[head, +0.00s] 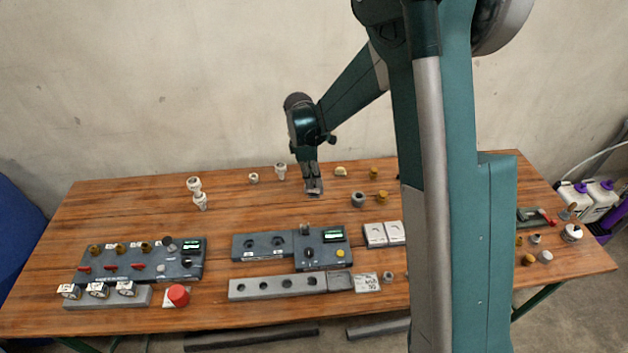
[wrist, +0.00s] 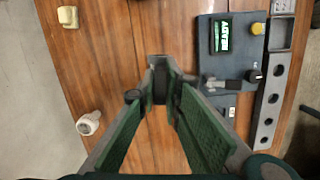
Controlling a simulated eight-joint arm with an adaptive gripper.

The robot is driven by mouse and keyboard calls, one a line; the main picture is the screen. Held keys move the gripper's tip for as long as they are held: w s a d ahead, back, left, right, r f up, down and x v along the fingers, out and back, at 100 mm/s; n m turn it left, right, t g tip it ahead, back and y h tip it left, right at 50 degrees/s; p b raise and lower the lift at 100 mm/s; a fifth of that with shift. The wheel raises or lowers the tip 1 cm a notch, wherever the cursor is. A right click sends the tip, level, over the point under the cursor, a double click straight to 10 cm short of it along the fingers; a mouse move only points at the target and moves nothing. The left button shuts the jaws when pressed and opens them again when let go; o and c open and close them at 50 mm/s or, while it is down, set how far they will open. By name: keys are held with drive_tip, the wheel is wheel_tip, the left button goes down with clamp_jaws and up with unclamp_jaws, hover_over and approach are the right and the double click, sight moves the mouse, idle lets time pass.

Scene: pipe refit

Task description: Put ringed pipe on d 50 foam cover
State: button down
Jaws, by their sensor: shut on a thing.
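My gripper (head: 313,190) is over the back middle of the table, pointing down. In the wrist view its fingers (wrist: 162,78) come together at the tips on a small dark thing, mostly hidden between them. I cannot tell whether that is the ringed pipe. White pipe pieces with collars stand at the back: one (head: 280,171) left of my gripper, also in the wrist view (wrist: 88,123), and others further left (head: 194,185). I cannot clearly identify the d 50 foam cover. A pale plate with blurred lettering (head: 367,282) lies at the front, right of the hole block.
A grey panel with a green display (head: 322,251) and a block with several holes (head: 278,287) lie in front of my gripper. Another panel with red levers (head: 140,262) is at left. A grey ring (head: 358,199) stands right of my gripper. The table left of my gripper is fairly clear.

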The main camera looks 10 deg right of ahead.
drive_tip(key=shift+d, duration=0.1)
drive_tip(key=w+d+r, duration=0.1)
drive_tip(key=w+d, duration=0.3)
drive_tip(key=d, duration=1.1)
drive_tip(key=w+d+r+n+p, duration=0.1)
drive_tip(key=w+d, duration=0.3)
drive_tip(key=d, duration=1.1)
drive_tip(key=w+d+r, duration=0.1)
drive_tip(key=w+d, duration=0.3)
drive_tip(key=d, duration=1.2)
drive_tip(key=shift+r+p, duration=0.4)
wheel_tip(320, 180, down, 6)
drive_tip(key=shift+f, duration=0.15)
drive_tip(key=shift+a, duration=0.1)
drive_tip(key=shift+f, duration=1.85)
